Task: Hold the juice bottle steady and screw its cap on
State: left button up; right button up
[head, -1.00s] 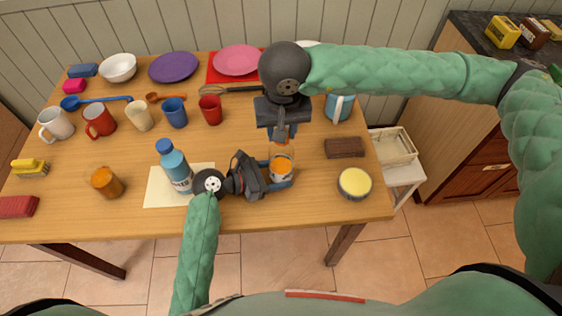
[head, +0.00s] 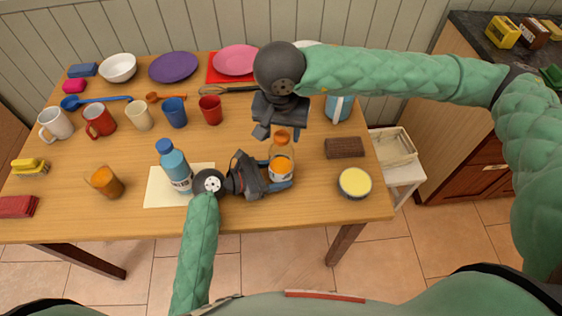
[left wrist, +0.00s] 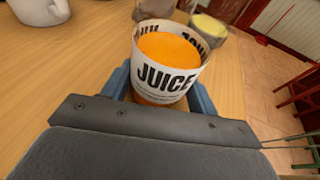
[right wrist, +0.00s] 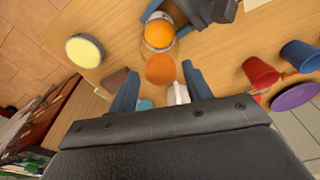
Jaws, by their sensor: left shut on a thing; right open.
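The juice bottle (head: 281,170) stands upright near the table's front right, with orange juice and a white JUICE label. Its label also shows in the left wrist view (left wrist: 165,78). My left gripper (head: 276,181) is shut around the bottle's lower body. The orange cap (head: 282,135) sits at the top of the bottle's neck; how tightly it is seated I cannot tell. In the right wrist view the cap (right wrist: 160,69) appears as an orange disc between the finger lines. My right gripper (head: 270,128) is open and empty, just above and behind the cap.
A blue-capped water bottle (head: 174,168) stands on a pale mat (head: 160,196), left of my left gripper. A yellow-topped tub (head: 355,183) and a dark brown block (head: 344,148) lie to the right.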

jog(key=shift+r, duration=0.1)
jog(key=shift+r, duration=2.4)
pick_arm(q)
jog(key=o, duration=1.4)
jog(key=shift+o, duration=0.2)
jog(key=shift+a, duration=0.1)
jog(key=v, duration=1.2)
jog(key=shift+s, duration=0.15)
